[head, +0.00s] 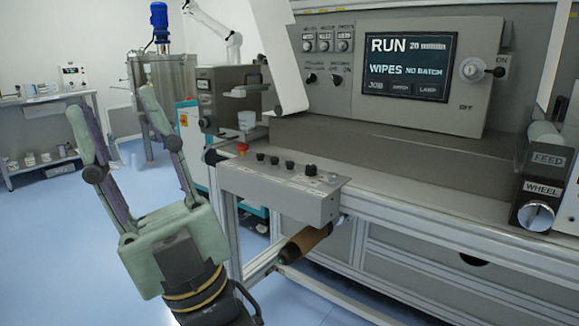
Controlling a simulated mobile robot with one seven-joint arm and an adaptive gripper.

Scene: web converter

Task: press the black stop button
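A grey control box (275,190) juts from the front of the machine at the middle. A row of black buttons or knobs (274,160) sits on its sloped top, between a red mushroom button (242,149) at the left end and a pale, metallic one (332,177) at the right. Their labels are too small to read, so I cannot tell which black one is the stop button. My green gripper (110,102) is at the left, fingers pointing up and spread wide. It is open and empty, left of the box and apart from it in the picture.
A screen (405,66) reading RUN, WIPES and NO BATCH is on the machine above. FEED and WHEEL controls (536,214) are at the right. A brown roll (304,243) hangs below the box. Blue floor (60,240) is clear at the left, before a shelf (45,130).

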